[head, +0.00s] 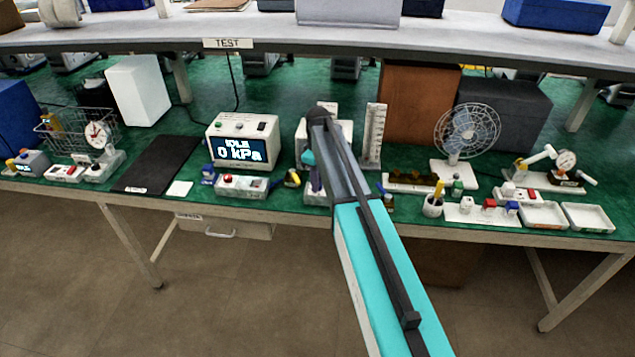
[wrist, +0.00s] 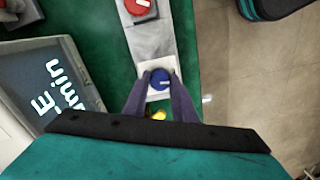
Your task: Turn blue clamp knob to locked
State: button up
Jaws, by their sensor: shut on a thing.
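The blue clamp knob (wrist: 158,79) is round with a white mark and sits on a white block on a pale grey strip in the wrist view. My gripper (wrist: 160,84) is shut on the knob, with one dark finger on each side of it. The white mark points to the right in the wrist view. In the head view my gripper (head: 315,184) reaches down at the table's front edge behind my arm. The knob is hidden there by the fingers and arm. No lock labels can be read.
A red knob (wrist: 140,6) sits farther along the same strip. A display unit (wrist: 60,85) stands left of the fingers, and a yellow piece (wrist: 159,115) lies below them. In the head view a 0 kPa unit (head: 241,143) stands left and a fan (head: 466,132) right.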

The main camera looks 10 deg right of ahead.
jog(key=m, duration=0.4)
jog(key=shift+b, duration=0.35)
jog(key=m, duration=0.4)
jog(key=m+b, duration=0.1)
jog(key=m, duration=0.3)
jog(key=shift+m, duration=2)
jog(key=o, duration=1)
jog(key=shift+o, duration=0.2)
jog(key=shift+r, duration=0.2)
